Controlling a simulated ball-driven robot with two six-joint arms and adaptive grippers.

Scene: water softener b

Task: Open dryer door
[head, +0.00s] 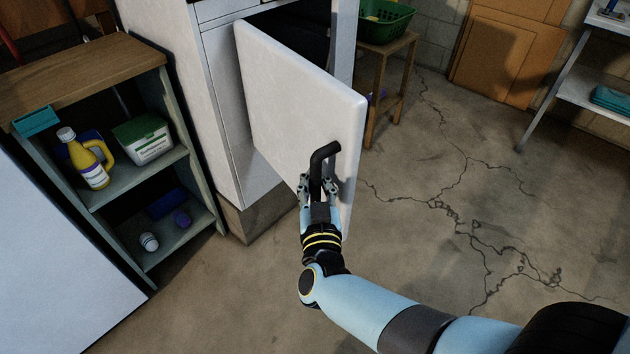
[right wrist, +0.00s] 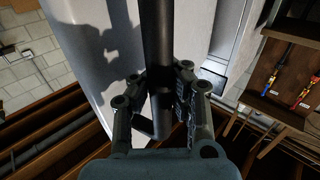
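The white dryer door (head: 295,105) stands swung partly open from the white dryer (head: 222,100), with a dark opening behind it. A black bent bar handle (head: 316,165) sits near the door's lower right corner. My right gripper (head: 318,187) is at the handle, with a finger on each side of it. In the right wrist view, the handle (right wrist: 158,50) runs between the fingertips (right wrist: 163,85), which close in on it. The door face (right wrist: 100,60) fills the area behind. My left gripper is not in view.
A shelf unit (head: 80,65) with a yellow bottle (head: 88,160) and a white-and-green box (head: 143,140) stands left of the dryer. A stool (head: 385,75) with a green basket (head: 385,22) is behind the door. The cracked floor (head: 480,190) to the right is clear.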

